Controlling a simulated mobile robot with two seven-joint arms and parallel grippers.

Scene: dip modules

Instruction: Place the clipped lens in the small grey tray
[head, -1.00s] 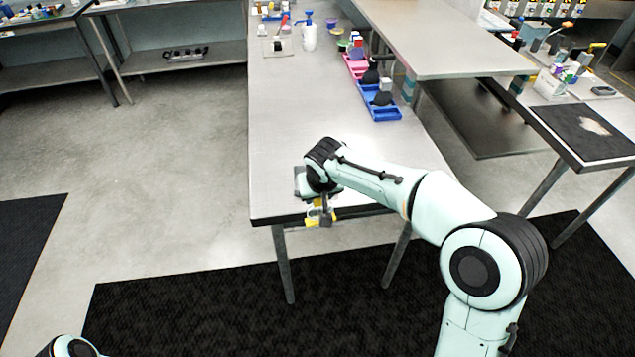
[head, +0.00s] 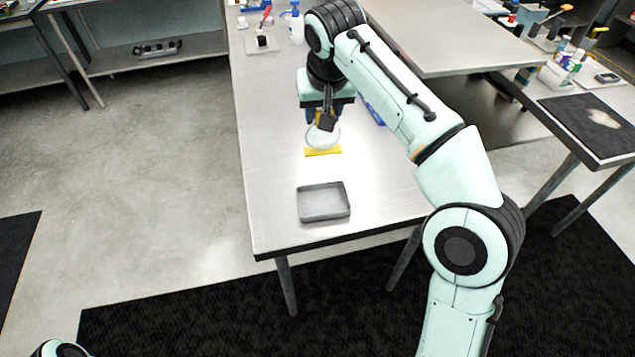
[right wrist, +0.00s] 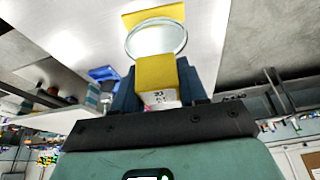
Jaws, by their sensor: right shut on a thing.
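The clipped lens (head: 322,138) is a clear round lens with yellow pieces on opposite sides. My right gripper (head: 323,114) is shut on it above the table. In the right wrist view, a yellow block (right wrist: 156,72) sits between the blue fingers, and the round lens (right wrist: 157,38) extends beyond it to a yellow strip. The small grey tray (head: 324,216) lies empty near the table's front edge, nearer than the lens in the head view. The lens is apart from the tray. My left gripper is out of view; only a bit of that arm shows at bottom left.
The steel table (head: 275,160) is clear around the tray. A blue bin (head: 374,112) is partly hidden behind my right arm. A white bottle (head: 296,28) and a small board (head: 263,44) with a red-handled tool stand at the far end.

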